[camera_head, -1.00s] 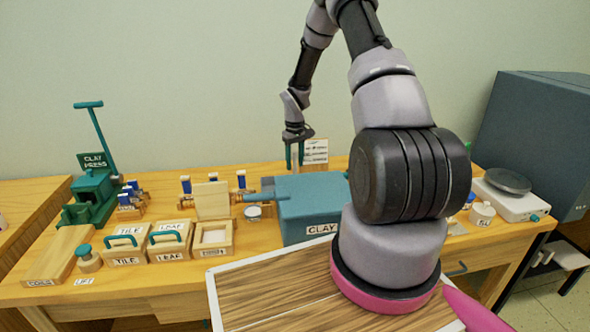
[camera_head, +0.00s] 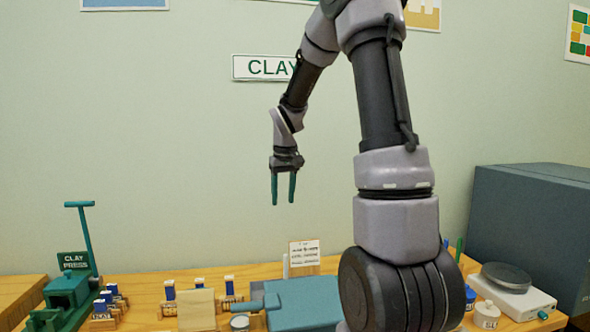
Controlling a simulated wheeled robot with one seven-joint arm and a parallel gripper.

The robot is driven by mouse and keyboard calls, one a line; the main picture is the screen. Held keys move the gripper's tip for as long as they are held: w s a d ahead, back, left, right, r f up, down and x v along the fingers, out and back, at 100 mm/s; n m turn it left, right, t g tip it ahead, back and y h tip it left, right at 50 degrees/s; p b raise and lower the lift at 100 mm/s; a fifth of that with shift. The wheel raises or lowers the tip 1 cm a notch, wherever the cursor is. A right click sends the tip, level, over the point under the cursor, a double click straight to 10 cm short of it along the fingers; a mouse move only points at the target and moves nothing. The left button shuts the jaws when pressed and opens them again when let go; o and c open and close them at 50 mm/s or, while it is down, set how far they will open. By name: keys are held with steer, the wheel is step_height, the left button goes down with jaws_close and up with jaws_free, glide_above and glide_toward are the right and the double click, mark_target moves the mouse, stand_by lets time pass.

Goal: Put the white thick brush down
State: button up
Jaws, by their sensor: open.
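My gripper (camera_head: 284,202) hangs in the air before the wall, fingers pointing down. Its two teal fingers are apart with nothing between them. Below it, a narrow pale upright thing (camera_head: 286,266) stands just left of a small printed card (camera_head: 304,253) behind the teal clay box. It may be the white thick brush, but it is too small to tell. The gripper is clear above it and does not touch it.
The teal clay box (camera_head: 302,303) stands on the wooden table (camera_head: 143,291). A clay press (camera_head: 68,290) is at the left, with blue-capped items (camera_head: 170,290) between. A scale (camera_head: 508,290) and a large dark cabinet (camera_head: 533,230) are at the right. Air around the gripper is free.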

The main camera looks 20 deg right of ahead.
steer(key=s+a+r+m+t, duration=0.1)
steer(key=s+r, duration=0.3)
steer(key=s, duration=0.4)
steer(key=s+a+r+m+t+y, duration=0.1)
steer(key=s+a+r+t, duration=0.1)
steer(key=s+r, duration=0.3)
steer(key=s+a+r+m+t+y, duration=0.1)
steer(key=s+a+r+m, duration=0.1)
steer(key=s, duration=0.9)
step_height(320, 180, up, 3)
steer(key=shift+s+a+f+t, duration=0.15)
steer(key=shift+s+a+t, duration=0.2)
steer(key=shift+a, duration=0.4)
steer(key=shift+w+d, duration=0.1)
